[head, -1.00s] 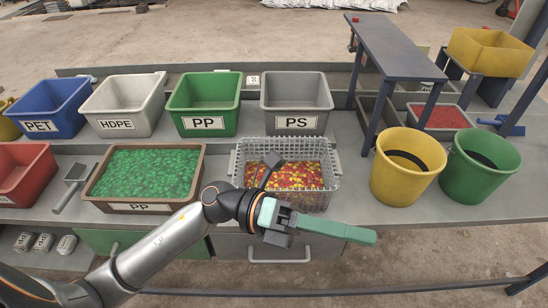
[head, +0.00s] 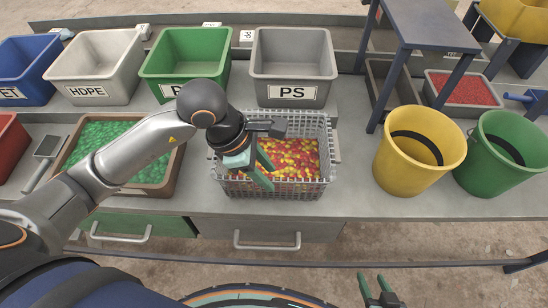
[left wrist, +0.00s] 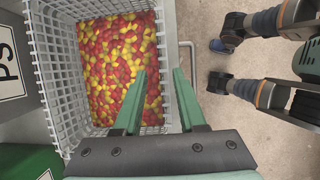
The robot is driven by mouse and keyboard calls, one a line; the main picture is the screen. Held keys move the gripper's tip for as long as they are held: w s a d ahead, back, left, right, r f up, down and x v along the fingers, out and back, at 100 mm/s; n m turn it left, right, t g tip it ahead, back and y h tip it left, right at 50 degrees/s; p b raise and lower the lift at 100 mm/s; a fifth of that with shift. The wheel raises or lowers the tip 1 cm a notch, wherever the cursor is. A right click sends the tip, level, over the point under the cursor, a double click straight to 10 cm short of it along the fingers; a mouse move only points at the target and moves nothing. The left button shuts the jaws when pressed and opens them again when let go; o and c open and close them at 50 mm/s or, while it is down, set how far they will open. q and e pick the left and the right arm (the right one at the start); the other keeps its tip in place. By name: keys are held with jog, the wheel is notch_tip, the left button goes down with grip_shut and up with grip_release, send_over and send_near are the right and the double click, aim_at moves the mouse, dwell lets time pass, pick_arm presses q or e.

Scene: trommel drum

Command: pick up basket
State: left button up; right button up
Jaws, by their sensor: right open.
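The basket (head: 275,188) is a grey wire-mesh basket on the bench, filled with red and yellow pieces. In the left wrist view the basket (left wrist: 52,75) fills the left half, with its front wall towards the fingers. My left gripper (head: 266,170) is over the basket's front part, pointing down. In the left wrist view its two green fingers (left wrist: 159,100) are apart with nothing held. One finger shows over the pieces and the other near the front rim. I cannot tell whether they touch the rim. My right gripper (head: 379,290) is open and empty, low in front of the bench.
A brown tray of green pieces (head: 166,187) stands left of the basket. The grey PS bin (head: 292,94) and green PP bin (head: 186,88) stand behind. A yellow bucket (head: 402,178) and green bucket (head: 497,180) stand right. Bench is clear between basket and yellow bucket.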

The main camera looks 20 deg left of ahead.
aim_at(278, 196)
pick_arm(q)
jog(key=shift+p+x, duration=0.35)
jog(key=shift+x, duration=2.75)
jog(key=shift+s, duration=0.1)
grip_shut()
jog(key=shift+r, duration=0.1)
